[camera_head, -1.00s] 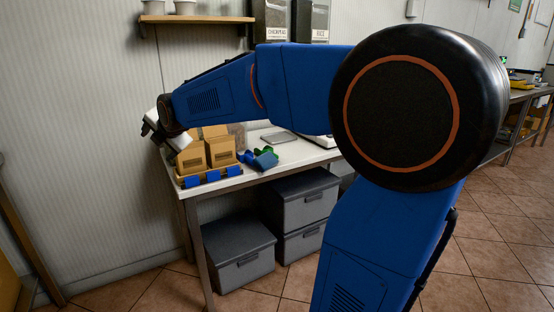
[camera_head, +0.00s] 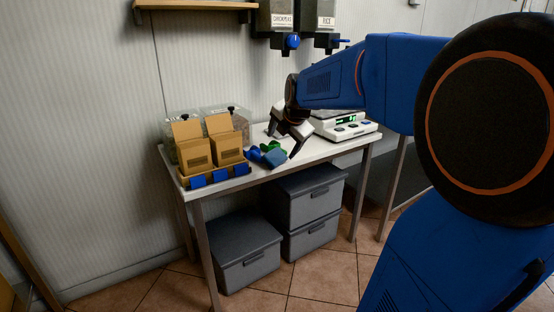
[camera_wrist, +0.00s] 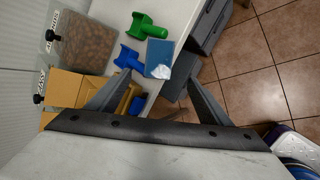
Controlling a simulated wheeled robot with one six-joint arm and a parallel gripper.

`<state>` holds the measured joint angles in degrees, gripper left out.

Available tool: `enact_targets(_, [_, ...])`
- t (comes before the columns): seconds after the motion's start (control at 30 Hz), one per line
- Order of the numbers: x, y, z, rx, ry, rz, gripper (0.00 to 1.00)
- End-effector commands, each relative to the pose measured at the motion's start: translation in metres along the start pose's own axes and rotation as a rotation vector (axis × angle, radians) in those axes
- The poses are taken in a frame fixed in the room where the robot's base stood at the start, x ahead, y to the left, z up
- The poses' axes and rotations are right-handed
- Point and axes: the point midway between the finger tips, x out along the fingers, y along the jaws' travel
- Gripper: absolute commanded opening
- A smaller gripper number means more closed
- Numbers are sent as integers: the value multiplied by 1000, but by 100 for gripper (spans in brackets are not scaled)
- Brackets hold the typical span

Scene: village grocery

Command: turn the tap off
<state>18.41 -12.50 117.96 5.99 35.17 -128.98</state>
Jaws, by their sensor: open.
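Two wall dispensers hang above the table in the head view. The chickpeas dispenser (camera_head: 282,17) has a round blue knob (camera_head: 292,41) on its black outlet. The rice dispenser (camera_head: 325,17) has a thin blue handle (camera_head: 345,41) at its outlet. No other tap shows. My gripper (camera_head: 283,143) is open and empty, pointing down over the table, below the dispensers and left of the scale. In the wrist view, its spread fingers (camera_wrist: 160,80) point toward the scoops, with nothing between them. Neither dispenser shows in the wrist view.
Grey bins (camera_head: 240,252) stand underneath. A shelf (camera_head: 195,4) is above.

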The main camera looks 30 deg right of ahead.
Motion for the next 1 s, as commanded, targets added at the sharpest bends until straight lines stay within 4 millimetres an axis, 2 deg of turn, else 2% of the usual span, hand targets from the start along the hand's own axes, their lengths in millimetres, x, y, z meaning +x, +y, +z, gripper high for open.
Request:
enact_targets(0.1, [23,-1,-1,0,3,-3,73])
enact_targets(0.33, [60,0,0,0,2,-1,73])
enact_targets(0.77, [88,1,0,-1,1,0,73])
enact_targets(1.0, [119,2,1,-2,1,-1,73])
